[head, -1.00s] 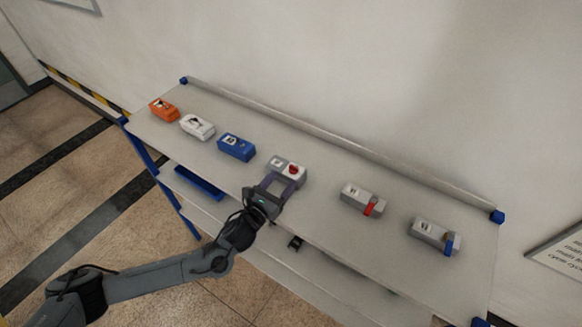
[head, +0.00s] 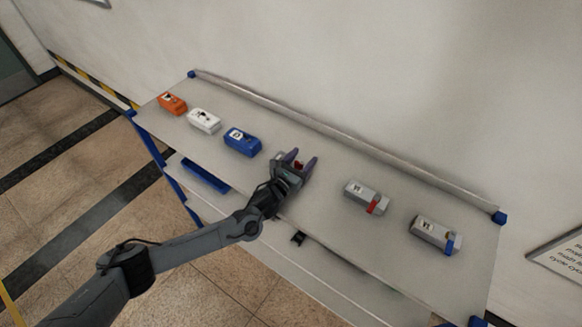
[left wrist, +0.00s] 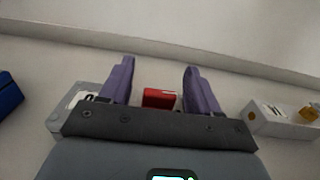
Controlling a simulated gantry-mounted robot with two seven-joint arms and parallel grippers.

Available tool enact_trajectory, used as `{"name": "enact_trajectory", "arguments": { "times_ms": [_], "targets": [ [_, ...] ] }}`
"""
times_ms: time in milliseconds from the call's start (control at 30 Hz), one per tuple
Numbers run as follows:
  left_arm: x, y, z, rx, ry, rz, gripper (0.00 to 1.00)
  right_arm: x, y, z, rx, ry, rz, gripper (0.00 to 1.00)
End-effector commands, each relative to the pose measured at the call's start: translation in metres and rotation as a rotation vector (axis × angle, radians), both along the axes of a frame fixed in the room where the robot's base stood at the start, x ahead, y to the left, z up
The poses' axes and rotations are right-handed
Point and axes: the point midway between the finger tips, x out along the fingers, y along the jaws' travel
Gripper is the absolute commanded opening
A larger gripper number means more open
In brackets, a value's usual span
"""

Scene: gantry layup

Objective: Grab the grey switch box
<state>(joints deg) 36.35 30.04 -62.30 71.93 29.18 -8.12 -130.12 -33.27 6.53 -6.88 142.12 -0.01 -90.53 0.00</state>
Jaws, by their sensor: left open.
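A grey box with a red button lies mid-table, mostly hidden by my left gripper (head: 301,157) in the head view. In the left wrist view its grey end (left wrist: 66,112) with a pale label shows outside the left finger, and its red button (left wrist: 158,98) shows between the fingers. My left gripper is open, its two purple fingers apart over this box; I cannot tell whether they touch it. Two other grey boxes lie to the right: one with a red lever (head: 359,192) and one with a blue lever (head: 428,233). My right gripper is out of view.
A blue box (head: 242,142), a white box (head: 204,120) and an orange box (head: 172,103) lie to the left on the pale table (head: 330,225). A raised rail (head: 340,138) runs along the back edge by the wall. A blue tray (head: 205,177) sits below.

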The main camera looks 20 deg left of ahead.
Motion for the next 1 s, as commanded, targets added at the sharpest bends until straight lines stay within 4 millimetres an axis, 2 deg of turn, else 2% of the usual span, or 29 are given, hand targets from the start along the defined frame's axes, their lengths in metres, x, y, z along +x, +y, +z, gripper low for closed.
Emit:
{"name": "enact_trajectory", "arguments": {
  "times_ms": [233, 633, 1000],
  "targets": [
    [0.0006, -0.0001, 0.0, -0.001, 0.0, 0.0, 0.6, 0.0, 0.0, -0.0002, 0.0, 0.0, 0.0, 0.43],
    [0.0003, 0.0001, -0.0002, -0.001, 0.0, 0.0, 0.0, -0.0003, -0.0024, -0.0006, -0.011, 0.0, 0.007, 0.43],
    [0.0008, 0.0005, 0.0031, -0.001, -0.002, 0.001, 0.0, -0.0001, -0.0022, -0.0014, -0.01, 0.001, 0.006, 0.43]
  ]
}}
